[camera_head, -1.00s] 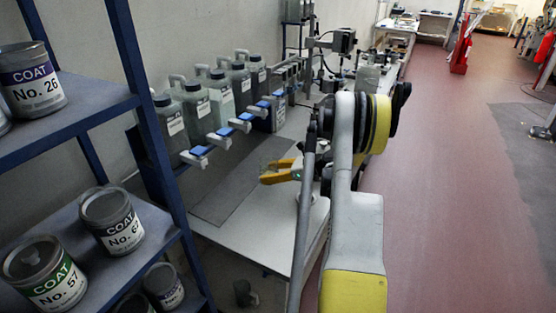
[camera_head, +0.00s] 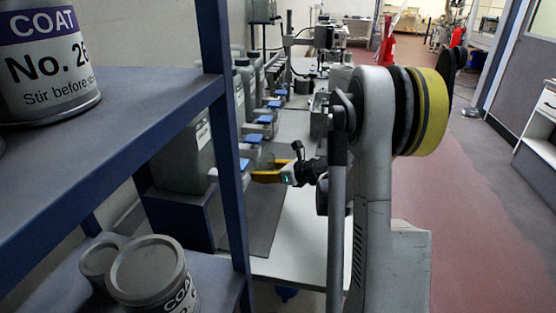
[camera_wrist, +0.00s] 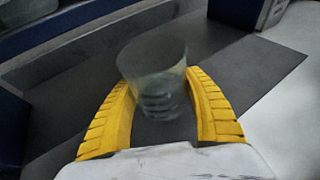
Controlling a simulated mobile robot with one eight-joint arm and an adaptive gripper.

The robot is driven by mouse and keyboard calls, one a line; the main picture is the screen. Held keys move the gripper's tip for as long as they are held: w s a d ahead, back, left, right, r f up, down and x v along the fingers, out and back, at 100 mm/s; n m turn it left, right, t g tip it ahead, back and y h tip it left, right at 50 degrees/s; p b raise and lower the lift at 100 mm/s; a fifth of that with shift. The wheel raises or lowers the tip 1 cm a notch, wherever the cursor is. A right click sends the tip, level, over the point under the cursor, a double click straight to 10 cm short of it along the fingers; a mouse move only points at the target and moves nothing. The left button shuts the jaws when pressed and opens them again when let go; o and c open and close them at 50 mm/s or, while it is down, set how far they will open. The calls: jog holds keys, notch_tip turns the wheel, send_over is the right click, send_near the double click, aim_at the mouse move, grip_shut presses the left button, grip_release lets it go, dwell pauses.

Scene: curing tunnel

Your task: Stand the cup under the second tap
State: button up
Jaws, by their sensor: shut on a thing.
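The cup (camera_wrist: 155,78) is a clear, smoky tumbler, upright between the two yellow fingers of my gripper (camera_wrist: 161,113). The fingers are shut on its sides. In the head view my gripper (camera_head: 268,173) is over the bench, just right of the nearest tap (camera_head: 243,165); the cup is hard to make out there. The taps have blue handles and stand in a row running away from me. Beyond the nearest is another tap (camera_head: 252,138), then a further one (camera_head: 264,119). I cannot tell whether the cup is directly under any spout.
Grey containers (camera_head: 195,150) back the taps along the wall. A dark mat (camera_head: 262,205) lies on the white bench (camera_head: 290,245). A blue shelf rack (camera_head: 228,180) with paint cans (camera_head: 150,270) stands close on the left. Red floor (camera_head: 440,210) is open on the right.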

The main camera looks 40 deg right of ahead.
jog(key=w+d, duration=0.3)
jog(key=w+d+p, duration=0.1)
jog(key=w+d, duration=0.2)
jog(key=d, duration=0.1)
jog(key=w+d, duration=0.4)
jog(key=shift+d+p, duration=0.1)
jog(key=shift+p, duration=0.2)
jog(key=shift+f+b, duration=1)
jog(key=shift+f, duration=0.85)
jog(key=shift+r, duration=0.1)
jog(key=o, duration=1.3)
jog(key=shift+o, duration=0.2)
